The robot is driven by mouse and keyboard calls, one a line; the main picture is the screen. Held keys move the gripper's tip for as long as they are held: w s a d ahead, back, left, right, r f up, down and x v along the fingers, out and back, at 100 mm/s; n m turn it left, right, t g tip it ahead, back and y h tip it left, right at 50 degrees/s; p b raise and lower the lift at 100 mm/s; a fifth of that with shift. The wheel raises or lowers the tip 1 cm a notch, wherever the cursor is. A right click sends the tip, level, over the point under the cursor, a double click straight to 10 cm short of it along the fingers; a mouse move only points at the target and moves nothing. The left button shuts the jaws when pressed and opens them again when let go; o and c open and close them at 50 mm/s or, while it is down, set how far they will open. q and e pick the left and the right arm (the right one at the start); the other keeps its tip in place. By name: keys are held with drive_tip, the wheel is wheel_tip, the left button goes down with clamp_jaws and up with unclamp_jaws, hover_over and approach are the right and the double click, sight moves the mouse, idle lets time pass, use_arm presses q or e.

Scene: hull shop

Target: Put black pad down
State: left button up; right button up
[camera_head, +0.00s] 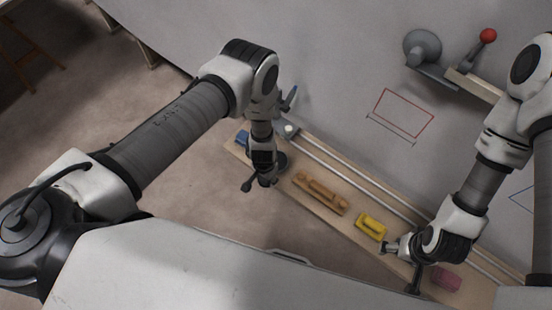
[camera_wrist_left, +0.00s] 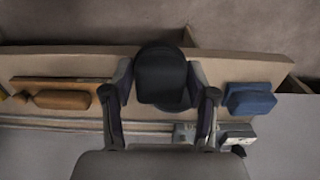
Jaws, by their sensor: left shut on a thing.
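The black pad (camera_wrist_left: 161,78) is between the two fingers of my left gripper (camera_wrist_left: 161,100) in the left wrist view, and the fingers are shut on it. Behind it is the wooden shelf board (camera_wrist_left: 70,62). In the head view my left gripper (camera_head: 262,178) is at the far left end of this board (camera_head: 323,208), and the dark pad (camera_head: 280,162) is partly hidden by it. I cannot tell whether the pad touches the board. My right gripper (camera_head: 402,265) has its fingers spread over the board's right part, between a yellow block and a pink block.
On the board are a blue block (camera_head: 242,137), a brown-orange wooden tool (camera_head: 320,192), the yellow block (camera_head: 371,226) and the pink block (camera_head: 446,279). The blue block (camera_wrist_left: 249,100) is right of the pad in the wrist view. Metal rails (camera_head: 352,177) run along the wall side.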

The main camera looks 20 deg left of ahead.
use_arm(q)
drive_tip(key=w+b, duration=0.3)
drive_tip(key=b, duration=0.3)
drive_tip(key=w+f+b, duration=0.1)
drive_tip(key=w+b, duration=0.2)
drive_tip(key=b, duration=0.4)
drive_tip(key=w+f+b, duration=0.1)
drive_tip(key=w+b, duration=0.3)
drive_tip(key=b, duration=0.2)
drive_tip(key=shift+d+b, duration=0.25)
drive_tip(key=shift+b, duration=0.15)
drive_tip(key=shift+w+r, duration=0.15)
drive_tip(key=shift+w, duration=0.15)
drive_tip(key=shift+b, duration=0.55)
wheel_tip(320, 180, down, 3)
drive_tip(key=b, duration=0.3)
drive_tip(key=o, duration=1.2)
drive_tip(key=shift+c, duration=0.2)
